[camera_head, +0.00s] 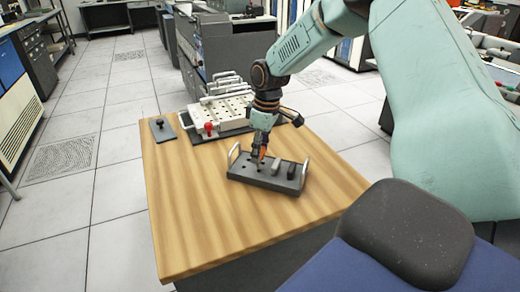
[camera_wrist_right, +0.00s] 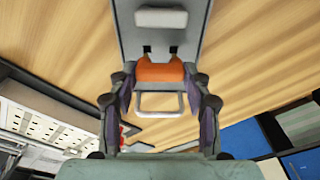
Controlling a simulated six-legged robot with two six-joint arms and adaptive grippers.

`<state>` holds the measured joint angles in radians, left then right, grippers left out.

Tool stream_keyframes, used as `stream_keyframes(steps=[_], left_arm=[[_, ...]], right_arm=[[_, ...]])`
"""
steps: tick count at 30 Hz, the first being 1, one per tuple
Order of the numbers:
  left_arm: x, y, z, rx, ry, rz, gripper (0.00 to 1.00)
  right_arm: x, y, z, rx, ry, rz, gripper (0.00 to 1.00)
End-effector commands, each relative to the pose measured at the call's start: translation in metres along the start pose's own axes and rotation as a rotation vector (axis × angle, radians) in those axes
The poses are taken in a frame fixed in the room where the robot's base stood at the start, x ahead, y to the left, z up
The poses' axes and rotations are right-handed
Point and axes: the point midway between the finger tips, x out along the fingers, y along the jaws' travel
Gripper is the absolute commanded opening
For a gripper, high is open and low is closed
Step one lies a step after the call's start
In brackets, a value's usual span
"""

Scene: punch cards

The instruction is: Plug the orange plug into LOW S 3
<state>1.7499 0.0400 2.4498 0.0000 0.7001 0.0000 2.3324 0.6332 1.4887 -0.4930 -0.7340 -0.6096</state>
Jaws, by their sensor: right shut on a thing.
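The orange plug (camera_head: 263,153) is between the fingers of my right gripper (camera_head: 259,151), which is shut on it. The plug stands at the dark grey block (camera_head: 241,180); I cannot tell whether it is still seated there. In the right wrist view the orange plug (camera_wrist_right: 160,70) shows between my right gripper's two fingers (camera_wrist_right: 160,100), against the grey block (camera_wrist_right: 160,42). The white panel with rows of holes (camera_head: 232,106) lies behind the block, and a red plug (camera_head: 208,128) stands at its near edge. Labels such as LOW S 3 are unreadable. My left gripper is out of view.
The block has metal handles (camera_head: 233,152) at its ends and dark and grey plugs (camera_head: 291,171) on it. A dark plate (camera_head: 161,130) with a black knob lies at the table's left. The wooden table (camera_head: 205,215) is clear in front and at left.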

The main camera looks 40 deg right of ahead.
Motion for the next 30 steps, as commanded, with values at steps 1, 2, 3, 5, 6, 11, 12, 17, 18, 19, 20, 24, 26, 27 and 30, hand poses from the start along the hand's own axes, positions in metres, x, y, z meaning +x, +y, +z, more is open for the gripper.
stream_keyframes(steps=[1, 2, 3, 5, 6, 11, 12, 17, 18, 19, 20, 24, 26, 27, 30], left_arm=[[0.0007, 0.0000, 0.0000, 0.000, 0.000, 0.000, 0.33], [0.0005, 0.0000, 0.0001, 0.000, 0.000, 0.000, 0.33], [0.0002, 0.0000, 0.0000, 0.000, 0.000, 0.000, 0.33], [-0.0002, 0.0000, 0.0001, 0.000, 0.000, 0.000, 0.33], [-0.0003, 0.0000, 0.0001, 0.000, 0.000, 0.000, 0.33], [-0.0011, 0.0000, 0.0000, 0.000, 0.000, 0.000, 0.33], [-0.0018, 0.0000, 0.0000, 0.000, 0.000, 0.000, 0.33], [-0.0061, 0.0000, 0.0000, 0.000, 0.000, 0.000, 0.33], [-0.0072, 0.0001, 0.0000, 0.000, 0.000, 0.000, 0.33], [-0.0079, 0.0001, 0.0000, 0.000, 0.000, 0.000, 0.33], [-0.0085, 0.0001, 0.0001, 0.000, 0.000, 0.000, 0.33], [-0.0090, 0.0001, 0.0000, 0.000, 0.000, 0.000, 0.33], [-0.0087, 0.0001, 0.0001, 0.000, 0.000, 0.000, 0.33], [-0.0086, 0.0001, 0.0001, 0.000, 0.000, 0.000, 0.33], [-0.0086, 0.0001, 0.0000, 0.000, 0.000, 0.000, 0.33]], right_arm=[[0.0003, 0.0001, 0.0000, 0.000, 0.000, 0.000, 0.29], [0.0001, 0.0001, -0.0001, 0.000, 0.000, 0.000, 0.29], [-0.0003, 0.0000, -0.0001, 0.000, 0.000, 0.000, 0.28], [-0.0006, 0.0001, -0.0001, 0.000, 0.000, 0.000, 0.28], [-0.0007, 0.0001, -0.0001, 0.000, 0.000, 0.000, 0.28], [-0.0009, 0.0001, -0.0002, 0.000, 0.000, 0.000, 0.28], [-0.0010, 0.0001, -0.0002, 0.001, 0.000, 0.000, 0.28], [-0.0014, 0.0004, -0.0006, 0.001, -0.001, 0.000, 0.28], [-0.0014, 0.0005, -0.0007, 0.001, -0.001, 0.000, 0.28], [-0.0013, 0.0006, -0.0007, 0.001, -0.001, 0.000, 0.28], [-0.0013, 0.0007, -0.0008, 0.001, -0.001, 0.000, 0.28], [-0.0007, 0.0009, -0.0011, 0.001, 0.000, 0.001, 0.28], [-0.0005, 0.0009, -0.0010, 0.001, 0.000, 0.001, 0.28], [-0.0004, 0.0009, -0.0010, 0.001, 0.000, 0.001, 0.28], [-0.0004, 0.0008, -0.0010, 0.000, 0.000, 0.000, 0.28]])
